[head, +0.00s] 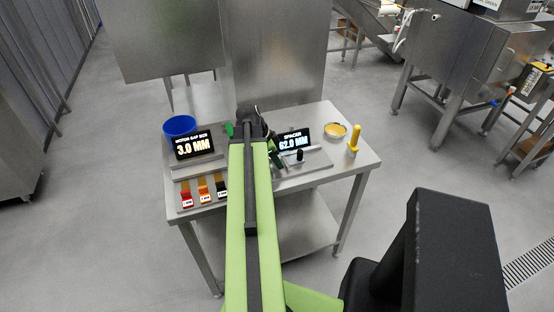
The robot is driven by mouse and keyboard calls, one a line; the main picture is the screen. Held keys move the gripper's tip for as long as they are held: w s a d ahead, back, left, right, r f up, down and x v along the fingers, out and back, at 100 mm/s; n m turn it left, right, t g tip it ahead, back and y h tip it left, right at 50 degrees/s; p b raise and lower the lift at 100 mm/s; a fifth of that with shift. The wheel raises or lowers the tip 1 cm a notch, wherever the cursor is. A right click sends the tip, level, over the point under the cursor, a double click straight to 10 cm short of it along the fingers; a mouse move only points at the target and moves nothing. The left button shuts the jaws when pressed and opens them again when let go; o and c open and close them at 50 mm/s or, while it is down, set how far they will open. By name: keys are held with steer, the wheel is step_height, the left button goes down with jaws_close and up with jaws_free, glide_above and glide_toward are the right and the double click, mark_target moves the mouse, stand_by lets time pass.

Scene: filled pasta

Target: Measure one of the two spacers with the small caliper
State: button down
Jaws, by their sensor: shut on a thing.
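My arm reaches over a steel table, and the dark end of my gripper (276,162) shows just right of the arm, low at the near left end of a grey plate. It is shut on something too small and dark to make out. A small black upright piece (299,155) stands on this plate, right of my gripper. Behind it a display (293,139) reads "SPACER 62.0 MM". I cannot tell the caliper or either spacer apart for sure. A green piece (229,130) shows just left of my wrist.
The steel table (345,176) also bears a blue bowl (179,125), a display reading 3.0 MM (193,146), red (186,196), orange (203,191) and black (221,188) tagged pieces, a yellow-filled dish (336,130) and a yellow upright handle (354,138). Steel panels stand behind.

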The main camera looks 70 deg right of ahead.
steer(key=shift+f+b, duration=0.6)
steer(key=shift+b, duration=0.05)
steer(key=c, duration=1.1)
jaws_free()
steer(key=shift+o, duration=0.2)
steer(key=p+v, duration=1.6)
steer(key=v, duration=0.1)
steer(key=shift+r, duration=0.25)
steer(key=shift+a, duration=0.15)
